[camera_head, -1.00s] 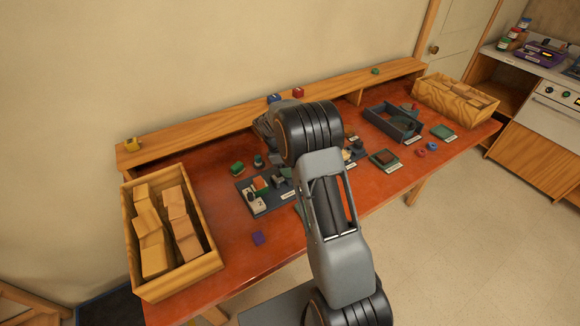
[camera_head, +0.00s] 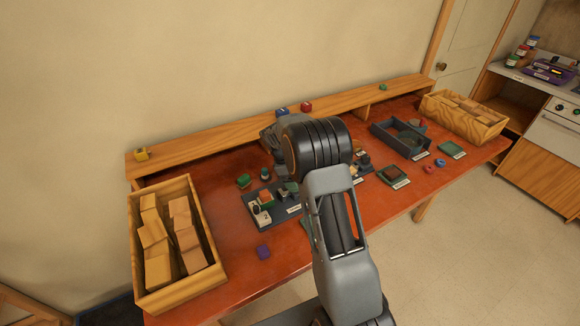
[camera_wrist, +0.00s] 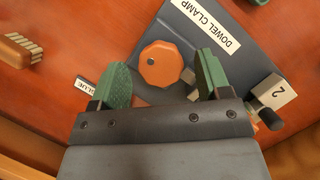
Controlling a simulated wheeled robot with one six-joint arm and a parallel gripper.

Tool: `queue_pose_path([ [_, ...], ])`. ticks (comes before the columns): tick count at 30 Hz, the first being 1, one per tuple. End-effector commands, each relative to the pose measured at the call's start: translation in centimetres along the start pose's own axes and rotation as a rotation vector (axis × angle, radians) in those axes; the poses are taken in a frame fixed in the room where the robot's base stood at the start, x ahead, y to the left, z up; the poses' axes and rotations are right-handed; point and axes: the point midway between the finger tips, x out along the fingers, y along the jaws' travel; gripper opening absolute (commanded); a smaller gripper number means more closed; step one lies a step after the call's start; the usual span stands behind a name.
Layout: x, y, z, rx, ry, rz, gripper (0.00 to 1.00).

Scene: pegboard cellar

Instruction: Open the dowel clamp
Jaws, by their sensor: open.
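The dowel clamp shows in the wrist view as a dark base plate (camera_wrist: 186,27) with a white "DOWEL CLAMP" label. An orange eight-sided knob (camera_wrist: 160,64) with a dark centre sits on it. My gripper (camera_wrist: 163,76) is open, its green-padded fingers to the left and right of the knob, with gaps visible on both sides. I cannot tell the height of the fingertips against the knob. A white tile (camera_wrist: 275,92) marked "2" and a dark-handled lever (camera_wrist: 262,110) are at the right. In the head view my arm hides the gripper; the clamp's board (camera_head: 281,217) shows beside it.
In the head view, wooden bins of blocks (camera_head: 140,270) (camera_head: 433,104) stand at both bench ends. A dark tray (camera_head: 400,148) and a purple cube (camera_head: 264,252) are on the bench.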

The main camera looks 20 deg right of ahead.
Motion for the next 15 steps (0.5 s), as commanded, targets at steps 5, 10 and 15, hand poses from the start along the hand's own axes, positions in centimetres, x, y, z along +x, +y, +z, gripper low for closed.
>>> queue_pose_path([
  [5,-3.2,0.1,-0.1,0.0,0.003,0.005,0.7],
  [10,-6.8,0.0,-0.1,0.0,0.003,0.004,0.7],
  [15,-9.8,0.0,-0.1,0.0,0.002,0.003,0.7],
])
